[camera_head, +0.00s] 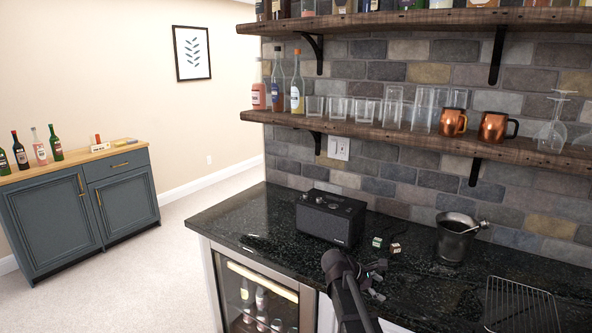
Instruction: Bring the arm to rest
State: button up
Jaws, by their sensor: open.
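My arm (345,290) reaches up from the bottom of the view, in front of the black stone counter. My gripper (379,279) is at its end, pointing right over the counter's front part. Its fingers are apart and I see nothing between them. How high it is above the counter I cannot tell.
On the black counter (275,215) stand a black speaker (330,219), two small dark boxes (378,242) (395,248), a dark metal bucket (456,240) with a utensil and a wire rack (520,306). Shelves above hold glasses, copper mugs and bottles. Floor at left is clear before a blue cabinet (50,220).

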jog(key=s+a+f+m+y, duration=0.2)
jog(key=s+a+m+y, duration=0.2)
jog(key=s+m, duration=0.3)
jog(key=s+a+f+m+g+y+p, duration=0.1)
jog(key=s+a+f+m+y, duration=0.2)
jog(key=s+m+y, duration=0.3)
jog(key=shift+s+a+f+m+g+p, duration=0.25)
jog(key=shift+s+a+m, duration=0.65)
jog(key=shift+s, duration=1.95)
jog(key=shift+d+m, duration=0.3)
